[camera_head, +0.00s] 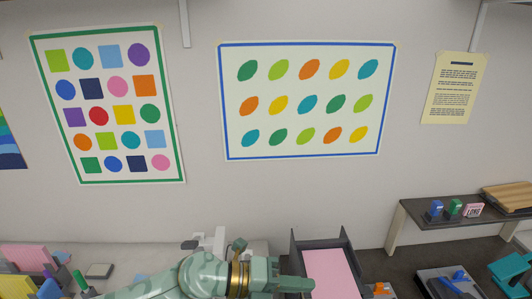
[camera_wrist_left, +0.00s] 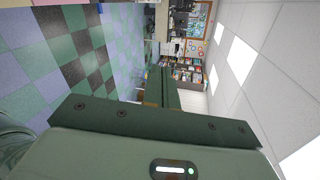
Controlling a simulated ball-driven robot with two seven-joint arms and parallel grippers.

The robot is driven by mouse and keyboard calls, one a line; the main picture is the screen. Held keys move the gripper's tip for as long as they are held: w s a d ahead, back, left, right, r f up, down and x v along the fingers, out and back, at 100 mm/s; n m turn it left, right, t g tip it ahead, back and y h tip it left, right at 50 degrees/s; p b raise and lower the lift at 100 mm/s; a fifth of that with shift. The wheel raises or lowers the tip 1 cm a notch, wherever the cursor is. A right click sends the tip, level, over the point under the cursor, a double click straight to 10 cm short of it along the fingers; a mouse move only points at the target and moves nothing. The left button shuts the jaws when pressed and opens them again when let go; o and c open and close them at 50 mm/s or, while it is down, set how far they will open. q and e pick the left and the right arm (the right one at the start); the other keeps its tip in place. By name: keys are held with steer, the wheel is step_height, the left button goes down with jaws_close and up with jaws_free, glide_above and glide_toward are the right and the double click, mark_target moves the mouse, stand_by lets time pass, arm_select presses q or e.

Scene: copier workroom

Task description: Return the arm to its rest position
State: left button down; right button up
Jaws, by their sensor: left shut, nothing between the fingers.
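My left arm comes in at the bottom of the head view, and its green gripper (camera_head: 296,284) points right, in front of a dark tray holding pink paper (camera_head: 332,272). The left gripper is shut and empty. In the left wrist view the gripper's fingers (camera_wrist_left: 162,88) stand close together, and the camera looks sideways across the room. My right gripper is in neither view.
A dark shelf (camera_head: 393,237) at the right carries small stamps and a wooden tray (camera_head: 508,197). Posters hang on the wall behind. The left wrist view shows a checkered floor (camera_wrist_left: 75,55) and a distant bookshelf (camera_wrist_left: 188,70).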

arm_select(q)
step_height(320, 180, up, 9)
steer(key=w+a+n+t+h, duration=0.2)
steer(key=n+t, duration=0.8)
steer(key=t, duration=0.1)
steer(key=w+a+f+n+t+y, duration=0.25)
steer(key=a+n+t+y, duration=0.35)
steer(key=a+n+y, duration=0.75)
steer(key=s+a+f+n+g+y, duration=0.75)
steer(key=s+a+f+g, duration=0.35)
steer(key=s+a+f, duration=0.65)
steer(key=s+d+f+g+h+b, duration=0.15)
steer(key=f+b, duration=0.55)
steer(key=f, duration=1.2)
steer(key=s+f+g+h+b, duration=0.2)
steer(key=f+b, duration=0.5)
steer(key=f, duration=1.2)
steer(key=s+f+n+g+b, duration=0.1)
steer(key=s+f+b, duration=0.5)
steer(key=s+f, duration=0.5)
steer(key=s+f+n+g+b, duration=0.1)
steer(key=s+f+b, duration=0.5)
steer(key=f, duration=1.2)
steer(key=s+g, duration=0.1)
steer(key=s, duration=0.3)
steer(key=shift+s+f+n, duration=0.35)
steer(key=shift+f+n, duration=0.05)
